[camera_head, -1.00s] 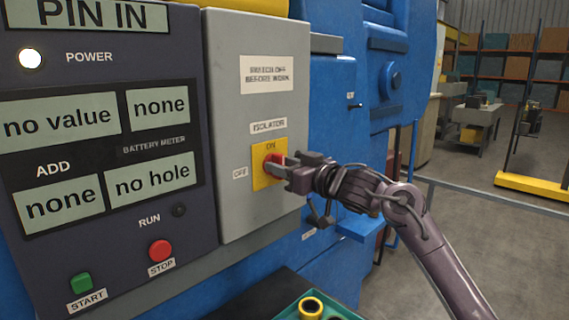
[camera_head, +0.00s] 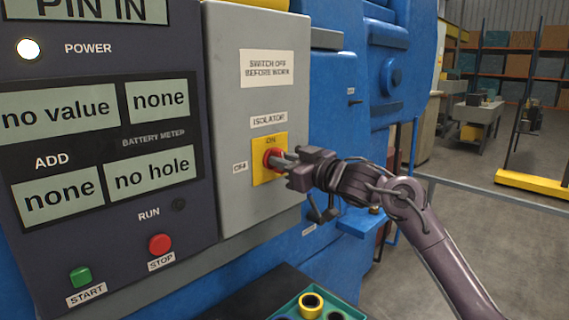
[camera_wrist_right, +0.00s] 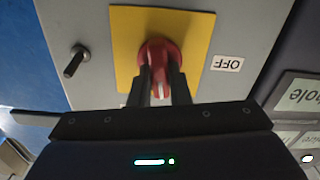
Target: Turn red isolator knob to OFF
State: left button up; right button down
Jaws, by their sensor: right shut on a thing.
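The red isolator knob (camera_head: 270,157) sits on a yellow plate (camera_head: 260,174) on the grey isolator box (camera_head: 232,114). ON is printed above the knob and an OFF label (camera_head: 239,166) is at its left. My right gripper (camera_head: 280,158) reaches in from the right and is shut on the knob. In the right wrist view the two dark fingers (camera_wrist_right: 160,92) stand on either side of the red knob's grip (camera_wrist_right: 160,62), and the OFF label (camera_wrist_right: 227,63) is to the right. The fingers partly hide the knob in the head view. My left gripper is not in view.
A control panel (camera_head: 100,238) with displays, a green START button (camera_head: 81,277) and a red STOP button (camera_head: 160,245) is at the left. A green tray (camera_head: 287,310) is at the bottom. Blue machine housing (camera_head: 330,135) stands behind my right arm. A rail (camera_head: 490,198) is at the right.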

jog(key=shift+s+a+f+n+b, duration=0.15)
jog(key=shift+n+b, duration=1)
jog(key=shift+n, duration=1.5)
jog(key=shift+d+f+n+b, duration=0.1)
jog(key=shift+n+b, duration=1.1)
jog(key=shift+n, duration=1.5)
jog(key=shift+s+a+f+n+b, duration=0.15)
jog(key=shift+n+b, duration=1)
jog(key=shift+n, duration=1.5)
jog(key=shift+w, duration=0.1)
jog(key=c, duration=1.4)
grip_release()
jog(key=shift+o, duration=0.2)
jog(key=shift+d, duration=0.1)
